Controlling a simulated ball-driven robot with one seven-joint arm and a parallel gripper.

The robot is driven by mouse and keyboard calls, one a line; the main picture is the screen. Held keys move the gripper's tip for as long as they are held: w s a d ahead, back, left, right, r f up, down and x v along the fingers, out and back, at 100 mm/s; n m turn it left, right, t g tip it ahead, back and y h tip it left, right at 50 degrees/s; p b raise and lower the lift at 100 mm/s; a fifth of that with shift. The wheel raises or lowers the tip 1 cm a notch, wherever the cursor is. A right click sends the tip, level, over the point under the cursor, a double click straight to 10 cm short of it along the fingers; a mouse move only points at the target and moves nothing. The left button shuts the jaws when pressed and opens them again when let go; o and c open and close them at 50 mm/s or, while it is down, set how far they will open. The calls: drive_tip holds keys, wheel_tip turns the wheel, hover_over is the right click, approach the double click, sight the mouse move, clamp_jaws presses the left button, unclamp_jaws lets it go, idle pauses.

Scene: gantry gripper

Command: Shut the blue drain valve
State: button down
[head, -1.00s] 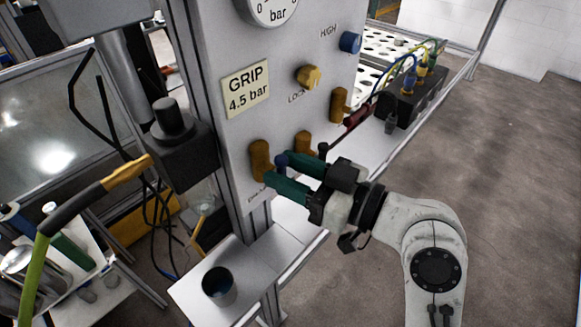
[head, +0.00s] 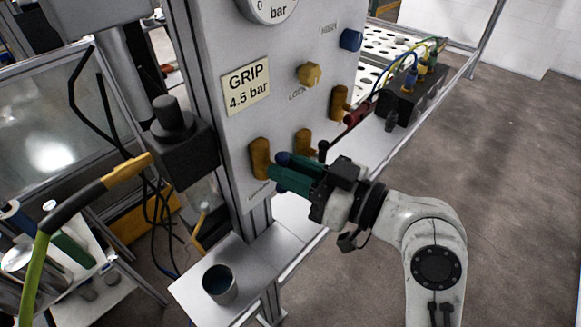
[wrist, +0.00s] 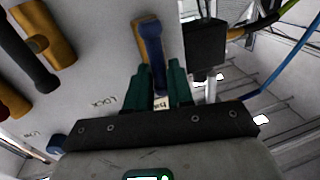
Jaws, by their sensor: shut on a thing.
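The blue drain valve lever (head: 282,158) stands out from its brass body (head: 260,158) at the lower left of the grey panel. It is mostly hidden by my fingers in the head view. In the wrist view the blue lever (wrist: 155,58) points down the picture from the brass body (wrist: 140,32), roughly in line with it, its end between my green fingertips. My gripper (head: 284,172) is shut on the lever; it also shows in the wrist view (wrist: 158,78). A small label below the valve is partly hidden.
A brass valve with a black lever (wrist: 28,52) and one with a red lever (head: 357,114) sit to the right along the panel. A yellow knob (head: 309,74) and blue knob (head: 350,40) are above. A metal cup (head: 219,284) stands on the shelf below.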

drive_tip(key=shift+w+d+f+m+t+p, duration=0.25)
drive_tip(key=shift+m+t+p, duration=0.6)
drive_tip(key=shift+m, duration=2.45)
drive_tip(key=shift+w+d+f+m+t+p, duration=0.1)
drive_tip(key=shift+f+m+t+p, duration=0.75)
drive_tip(key=shift+m, duration=2.45)
drive_tip(key=shift+w+d+r+m+t+p, duration=0.15)
drive_tip(key=shift+m+t+p, duration=0.25)
drive_tip(key=shift+m+p, duration=1.95)
drive_tip(key=shift+m+b, duration=1)
drive_tip(key=shift+m, duration=0.05)
drive_tip(key=c, duration=1.1)
unclamp_jaws()
